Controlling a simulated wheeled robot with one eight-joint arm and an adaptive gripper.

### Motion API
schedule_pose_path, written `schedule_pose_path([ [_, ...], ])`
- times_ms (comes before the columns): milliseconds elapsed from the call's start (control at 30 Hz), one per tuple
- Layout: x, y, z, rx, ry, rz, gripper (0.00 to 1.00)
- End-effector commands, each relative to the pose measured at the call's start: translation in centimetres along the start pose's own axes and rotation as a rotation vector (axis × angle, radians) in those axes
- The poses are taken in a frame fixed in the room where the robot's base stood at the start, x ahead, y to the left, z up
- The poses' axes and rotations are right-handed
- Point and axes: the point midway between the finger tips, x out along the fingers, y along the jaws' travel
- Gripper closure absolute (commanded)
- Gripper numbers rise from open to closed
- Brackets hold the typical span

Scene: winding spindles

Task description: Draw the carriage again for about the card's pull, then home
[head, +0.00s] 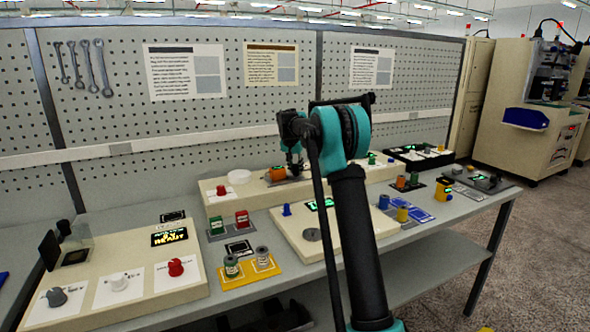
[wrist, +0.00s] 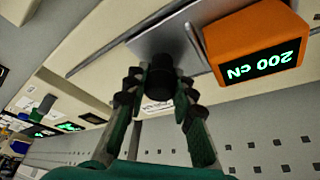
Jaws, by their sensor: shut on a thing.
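My gripper (head: 294,167) is over the long cream unit at the back of the bench, beside the orange box (head: 278,174). In the wrist view my gripper (wrist: 160,82) has its fingers closed on a dark round knob (wrist: 160,68), which I take for the carriage's handle. The knob sits against a grey metal plate (wrist: 152,40). The orange box also shows in the wrist view (wrist: 255,35), its green display reading 200 cN upside down. Three printed cards (head: 185,72), (head: 271,64), (head: 371,68) hang on the pegboard; their text is too small to read.
A cream control panel (head: 140,265) with knobs is at the front left. Blue mats and small devices fill the right side.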

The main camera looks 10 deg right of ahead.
Motion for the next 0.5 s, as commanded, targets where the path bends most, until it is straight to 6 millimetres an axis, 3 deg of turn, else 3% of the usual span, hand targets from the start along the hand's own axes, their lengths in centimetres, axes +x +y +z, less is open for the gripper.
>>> schedule_pose_path([
  [300, 2.1, 5.5, -5.1, 0.004, 0.002, 0.002, 1.0],
  [500, 2.6, 7.0, -6.6, 0.001, 0.002, 0.0, 1.0],
])
